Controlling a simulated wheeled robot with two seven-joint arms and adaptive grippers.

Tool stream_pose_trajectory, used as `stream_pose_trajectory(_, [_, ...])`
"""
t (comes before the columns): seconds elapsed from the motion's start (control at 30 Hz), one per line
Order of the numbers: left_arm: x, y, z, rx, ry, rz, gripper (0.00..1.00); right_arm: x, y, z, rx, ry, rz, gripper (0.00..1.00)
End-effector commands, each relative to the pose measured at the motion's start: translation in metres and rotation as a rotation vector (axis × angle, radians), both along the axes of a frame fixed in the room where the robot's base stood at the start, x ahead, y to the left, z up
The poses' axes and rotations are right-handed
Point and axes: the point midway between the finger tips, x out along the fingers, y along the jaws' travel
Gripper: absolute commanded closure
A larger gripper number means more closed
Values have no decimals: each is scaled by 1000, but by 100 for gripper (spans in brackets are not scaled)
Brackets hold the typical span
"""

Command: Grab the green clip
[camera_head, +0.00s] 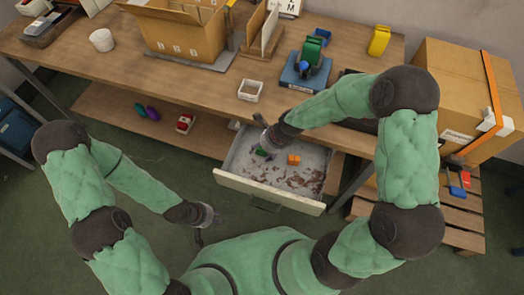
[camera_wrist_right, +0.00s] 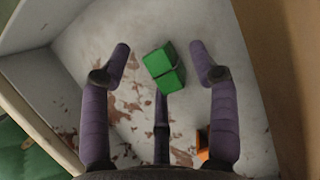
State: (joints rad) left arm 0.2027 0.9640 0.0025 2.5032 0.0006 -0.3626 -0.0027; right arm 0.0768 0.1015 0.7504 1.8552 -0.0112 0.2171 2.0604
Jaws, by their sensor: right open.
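The green clip (camera_wrist_right: 164,67) lies on the stained floor of the open drawer (camera_head: 237,183).
An orange clip (camera_head: 293,159) lies in the drawer right of the green one. The drawer walls stand close around my right gripper. The workbench (camera_head: 205,83) above holds a cardboard box (camera_head: 180,35), a white tray (camera_head: 250,91) and a blue device (camera_head: 305,72).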

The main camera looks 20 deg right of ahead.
Motion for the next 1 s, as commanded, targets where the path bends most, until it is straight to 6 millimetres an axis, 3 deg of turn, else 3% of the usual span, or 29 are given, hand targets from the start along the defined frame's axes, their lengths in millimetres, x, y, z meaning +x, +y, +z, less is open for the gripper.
stream_pose_trajectory(0.07, [0,0,1,0,0,0,73,0,0,1,0,0,0,45])
stream_pose_trajectory(0.2, [0,0,1,0,0,0,73,0,0,1,0,0,0,80])
stream_pose_trajectory(0.23, [0,0,1,0,0,0,73,0,0,1,0,0,0,82])
stream_pose_trajectory(0.67, [0,0,2,0,0,0,73,0,0,4,0,0,0,82])
stream_pose_trajectory(0.83, [0,0,9,0,0,0,73,0,0,18,0,0,0,82])
stream_pose_trajectory(1.0, [0,0,24,0,0,0,73,-8,1,46,-1,-1,3,82])
